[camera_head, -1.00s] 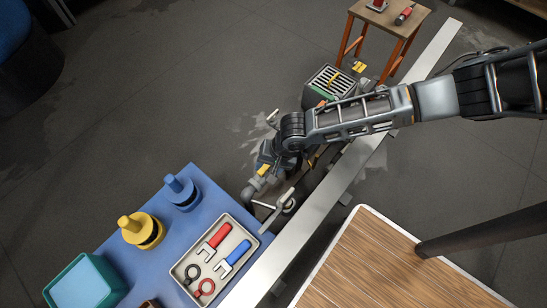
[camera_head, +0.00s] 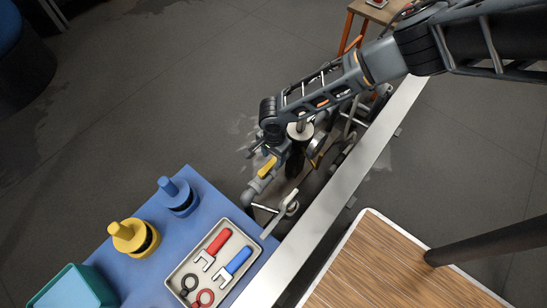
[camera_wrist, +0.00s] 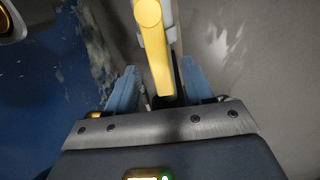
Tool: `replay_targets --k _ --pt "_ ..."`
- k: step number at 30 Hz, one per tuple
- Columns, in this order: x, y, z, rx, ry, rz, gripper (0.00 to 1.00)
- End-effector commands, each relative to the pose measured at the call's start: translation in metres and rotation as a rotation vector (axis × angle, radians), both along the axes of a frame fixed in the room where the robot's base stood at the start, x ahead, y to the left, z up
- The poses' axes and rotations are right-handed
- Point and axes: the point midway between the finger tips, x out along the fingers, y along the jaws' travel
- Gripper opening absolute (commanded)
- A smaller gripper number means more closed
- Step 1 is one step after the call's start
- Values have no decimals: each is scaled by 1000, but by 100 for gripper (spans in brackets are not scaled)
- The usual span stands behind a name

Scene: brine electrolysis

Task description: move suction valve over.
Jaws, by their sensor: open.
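A yellow lever handle (camera_head: 267,167), which looks like the suction valve's handle, sits on a grey pipe fitting (camera_head: 257,187) just beyond the blue table's corner. In the wrist view the yellow handle (camera_wrist: 154,50) runs lengthwise down the middle, between the two blue-grey fingers of my gripper (camera_wrist: 160,90). The fingers are apart, one on each side of the handle, with a gap visible on the right. I cannot tell whether either finger touches it. In the head view my arm comes from the upper right and hides most of my gripper.
A blue table (camera_head: 205,207) holds yellow and blue knobbed pieces, a teal box (camera_head: 75,290) and a tray (camera_head: 172,283) of lockout tools. A long pale rail (camera_head: 335,190) runs diagonally beside the pipework. A wooden-topped surface (camera_head: 385,265) is at lower right.

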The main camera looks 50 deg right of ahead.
Motion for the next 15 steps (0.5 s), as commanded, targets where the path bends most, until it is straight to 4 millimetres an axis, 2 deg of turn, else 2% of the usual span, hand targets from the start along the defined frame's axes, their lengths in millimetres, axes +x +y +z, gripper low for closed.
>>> replay_targets --k 3,11,15 --pt "1 0 -6 0 -2 1 51" --pt "0 0 -7 1 -2 1 51" --pt "0 0 -7 1 -2 1 38"
